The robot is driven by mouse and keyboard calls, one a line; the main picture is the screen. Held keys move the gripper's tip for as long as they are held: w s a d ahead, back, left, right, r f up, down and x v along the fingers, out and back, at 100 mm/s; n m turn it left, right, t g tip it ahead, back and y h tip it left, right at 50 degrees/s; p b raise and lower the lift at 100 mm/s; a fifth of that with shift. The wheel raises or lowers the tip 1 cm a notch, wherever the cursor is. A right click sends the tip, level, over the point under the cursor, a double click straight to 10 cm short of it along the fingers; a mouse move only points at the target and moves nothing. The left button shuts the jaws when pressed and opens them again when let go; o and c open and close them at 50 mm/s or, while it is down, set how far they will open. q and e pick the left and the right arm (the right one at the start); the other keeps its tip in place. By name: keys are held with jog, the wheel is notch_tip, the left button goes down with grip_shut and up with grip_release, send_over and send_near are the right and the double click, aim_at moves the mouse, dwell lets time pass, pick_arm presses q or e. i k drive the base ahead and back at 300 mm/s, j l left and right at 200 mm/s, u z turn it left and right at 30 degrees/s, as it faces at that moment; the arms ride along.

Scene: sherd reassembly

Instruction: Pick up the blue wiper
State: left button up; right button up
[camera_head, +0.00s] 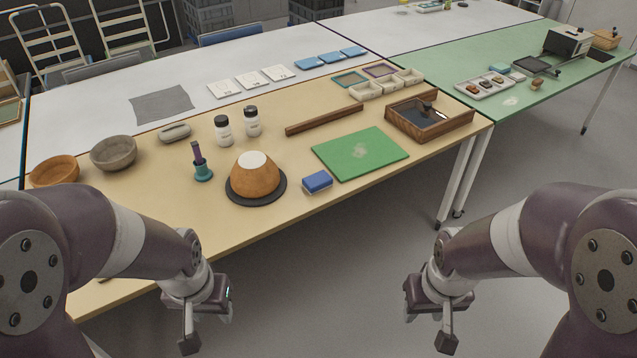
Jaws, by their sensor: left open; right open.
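The blue wiper (317,181) is a small blue block with a pale lower part. It lies near the front edge of the tan table (240,224), between the dark round base under an orange-brown bowl and the green mat. My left gripper (208,325) is open and empty, in front of the table, below and to the left of the wiper. My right gripper (429,326) is open and empty over the grey floor, below and to the right of the wiper. Neither gripper touches anything.
Close to the wiper are the upturned bowl (254,174) and the green mat (358,151). A wooden tray (458,130) is at the right end.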

aim_at(316, 183)
jog(key=i+j+z, duration=0.1)
jog(key=i+z, duration=0.3)
jog(key=i+j+z, duration=0.25)
jog(key=i+z, duration=0.15)
jog(key=i+j+z, duration=0.35)
